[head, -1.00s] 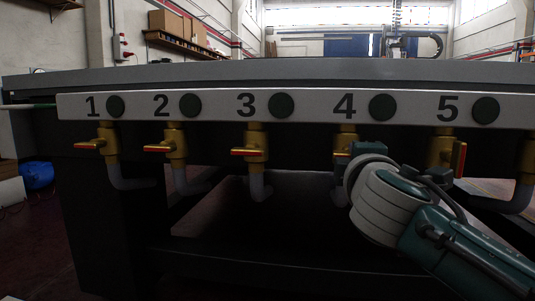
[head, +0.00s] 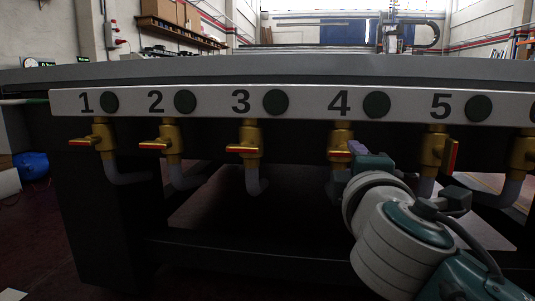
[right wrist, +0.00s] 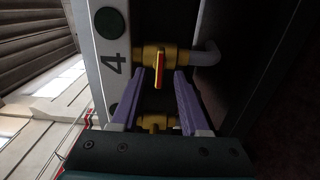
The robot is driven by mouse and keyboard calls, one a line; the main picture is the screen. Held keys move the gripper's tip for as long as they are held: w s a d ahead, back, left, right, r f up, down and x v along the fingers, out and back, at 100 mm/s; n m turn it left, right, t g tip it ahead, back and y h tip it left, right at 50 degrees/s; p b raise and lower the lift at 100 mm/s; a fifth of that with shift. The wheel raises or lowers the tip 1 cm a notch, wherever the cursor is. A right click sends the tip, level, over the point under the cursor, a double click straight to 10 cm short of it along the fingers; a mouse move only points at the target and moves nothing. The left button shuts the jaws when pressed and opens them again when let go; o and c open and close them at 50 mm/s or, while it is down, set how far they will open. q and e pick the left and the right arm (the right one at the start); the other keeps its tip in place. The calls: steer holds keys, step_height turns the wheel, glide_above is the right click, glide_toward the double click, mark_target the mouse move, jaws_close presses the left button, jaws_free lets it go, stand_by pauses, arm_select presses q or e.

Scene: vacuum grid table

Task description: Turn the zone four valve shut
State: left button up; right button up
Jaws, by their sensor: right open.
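The zone four valve (head: 341,138) is a brass valve under the number 4. Its red-and-yellow handle (head: 339,153) points left, across the pipe. My right gripper (head: 357,149) has purple fingers and is at this valve, partly hidden by my wrist. In the right wrist view, turned sideways, the valve (right wrist: 177,57) is just beyond the open fingers, and its handle (right wrist: 159,72) lies between the fingertips of my right gripper (right wrist: 158,74), with a gap on each side. My left gripper is out of view.
Valves one (head: 104,138), two (head: 172,143) and three (head: 250,141) have handles pointing left. Valve five (head: 434,152), right of my gripper, has its handle upright along the pipe. The label rail (head: 210,103) runs above, under the table edge (head: 250,72).

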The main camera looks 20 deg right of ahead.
steer(key=shift+p+v, duration=0.3)
steer(key=shift+v, duration=1.75)
